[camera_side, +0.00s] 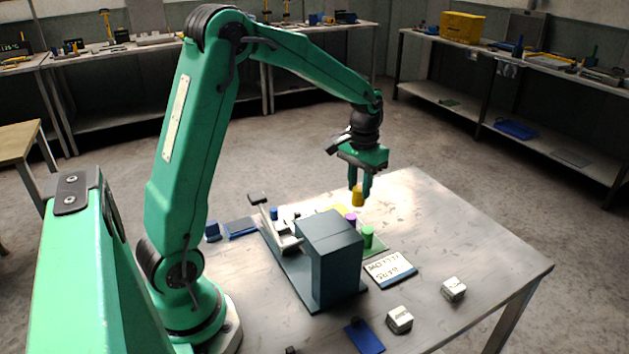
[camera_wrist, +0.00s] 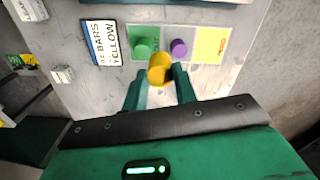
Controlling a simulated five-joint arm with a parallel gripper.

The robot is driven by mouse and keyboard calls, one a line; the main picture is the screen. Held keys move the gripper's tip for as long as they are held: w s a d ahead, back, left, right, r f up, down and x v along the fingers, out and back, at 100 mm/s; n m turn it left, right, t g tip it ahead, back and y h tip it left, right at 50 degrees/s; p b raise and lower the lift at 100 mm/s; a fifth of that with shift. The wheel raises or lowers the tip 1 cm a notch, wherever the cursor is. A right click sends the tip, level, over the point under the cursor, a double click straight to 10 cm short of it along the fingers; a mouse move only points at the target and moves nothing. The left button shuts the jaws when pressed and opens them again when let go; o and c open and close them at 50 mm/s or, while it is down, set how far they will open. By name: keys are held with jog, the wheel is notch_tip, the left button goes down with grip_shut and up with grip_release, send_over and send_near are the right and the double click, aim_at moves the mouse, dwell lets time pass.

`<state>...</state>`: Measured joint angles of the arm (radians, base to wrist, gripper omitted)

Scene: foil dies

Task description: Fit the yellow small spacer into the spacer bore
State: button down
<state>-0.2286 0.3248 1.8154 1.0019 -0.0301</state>
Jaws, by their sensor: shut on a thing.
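The yellow small spacer (camera_side: 357,196) is a short yellow cylinder. My gripper (camera_side: 359,188) is shut on it and holds it in the air above the table, behind the blue-grey block. In the wrist view the spacer (camera_wrist: 160,68) sits between the tips of my gripper (camera_wrist: 161,76), with the green and purple spacers below and beyond it. The green spacer (camera_wrist: 143,47) stands on a green pad and the purple spacer (camera_wrist: 179,47) on a purple pad. The yellow pad (camera_wrist: 209,45) is empty. I cannot make out the spacer bore in either view.
The tall blue-grey block (camera_side: 333,258) stands mid-table, with a light metal fixture (camera_side: 282,233) at its left. A lettered card (camera_side: 389,269) lies to its right. Two pale blocks (camera_side: 399,319) and a blue plate (camera_side: 363,337) lie in front.

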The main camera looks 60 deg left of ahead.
jog(key=shift+s+a+r, duration=0.2)
jog(key=shift+s+a, duration=0.15)
jog(key=shift+s, duration=0.15)
jog(key=s+a+r+m, duration=0.1)
jog(key=s+a+m, duration=0.15)
jog(key=s, duration=0.55)
jog(key=m, duration=0.2)
send_over(285, 221)
jog(key=s+d, duration=0.2)
jog(key=d, duration=0.3)
jog(key=shift+a+r, duration=0.2)
jog(key=shift+r, duration=0.05)
jog(key=shift+f, duration=0.1)
jog(key=shift+w+f, duration=0.1)
jog(key=shift+f, duration=4.8)
jog(key=shift+f, duration=0.15)
jog(key=c, duration=1.1)
grip_release()
